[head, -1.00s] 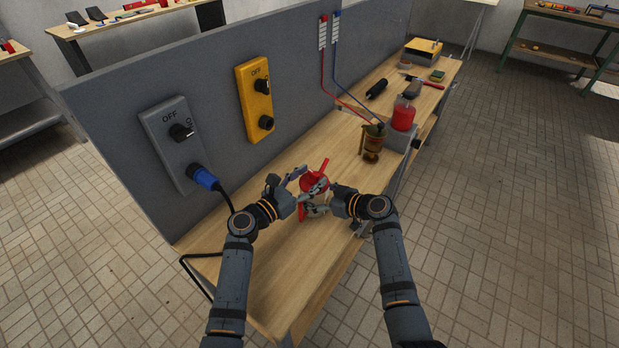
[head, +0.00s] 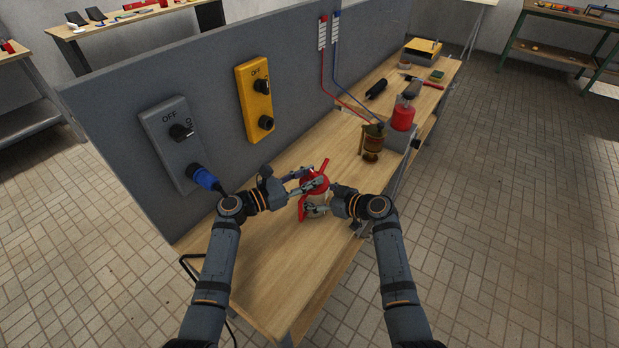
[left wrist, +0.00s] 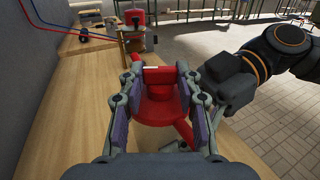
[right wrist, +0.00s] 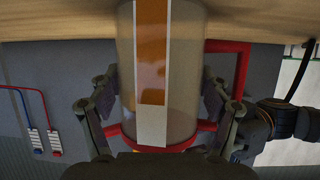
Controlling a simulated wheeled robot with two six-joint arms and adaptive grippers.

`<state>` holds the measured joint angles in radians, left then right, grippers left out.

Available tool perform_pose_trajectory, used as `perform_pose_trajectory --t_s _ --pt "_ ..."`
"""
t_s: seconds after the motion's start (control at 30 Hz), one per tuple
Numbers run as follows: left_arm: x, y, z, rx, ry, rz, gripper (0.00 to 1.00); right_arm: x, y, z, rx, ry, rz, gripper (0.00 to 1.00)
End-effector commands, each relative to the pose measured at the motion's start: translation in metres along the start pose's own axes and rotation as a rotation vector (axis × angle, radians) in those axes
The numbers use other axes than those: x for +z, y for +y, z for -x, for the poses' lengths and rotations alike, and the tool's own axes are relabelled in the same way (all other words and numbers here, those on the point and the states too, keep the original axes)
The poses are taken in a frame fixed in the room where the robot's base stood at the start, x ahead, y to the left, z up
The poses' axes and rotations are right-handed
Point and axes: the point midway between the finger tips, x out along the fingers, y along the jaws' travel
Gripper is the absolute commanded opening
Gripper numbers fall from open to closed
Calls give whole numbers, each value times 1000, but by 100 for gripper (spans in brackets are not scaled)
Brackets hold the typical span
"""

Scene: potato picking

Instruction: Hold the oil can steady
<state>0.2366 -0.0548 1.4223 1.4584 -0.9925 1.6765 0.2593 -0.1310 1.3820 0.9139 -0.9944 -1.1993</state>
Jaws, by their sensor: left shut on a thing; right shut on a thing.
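The oil can (head: 305,212) stands on the bench between my grippers. It has a red cap and spout, a red handle and a see-through body with an orange and white strip. My left gripper (head: 308,184) is shut on the red cap; in the left wrist view the cap (left wrist: 160,108) is between the purple pads. My right gripper (head: 318,203) is shut around the body from the right. In the right wrist view, upside down, the can's body (right wrist: 185,70) fills the middle between the fingers. My fingers hide part of the can.
A brass-coloured container (head: 372,140) and a grey unit with a red jar (head: 403,116) stand farther along the bench (head: 262,270). The grey panel (head: 215,105) with switch boxes and a blue plug (head: 204,179) borders the left side. The near bench is mostly clear.

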Motion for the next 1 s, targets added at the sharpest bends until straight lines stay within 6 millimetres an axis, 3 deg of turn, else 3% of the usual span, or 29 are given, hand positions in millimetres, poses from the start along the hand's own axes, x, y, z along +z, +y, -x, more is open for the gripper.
perform_pose_trajectory --t_s 0.2,0.5,0.53,0.67,1.0 --pt "0 3 0 -135 0 1 2 0 -1 0 -3 1 1 27" --pt "0 2 0 -143 0 1 2 0 -1 0 -3 1 1 27" --pt "0 2 0 -143 0 1 38 0 -1 0 -3 1 1 27" --pt "0 2 0 -143 0 1 55 0 -1 0 -3 1 0 27" --pt "-1 3 3 -142 0 0 57 0 -1 0 -2 1 0 27"
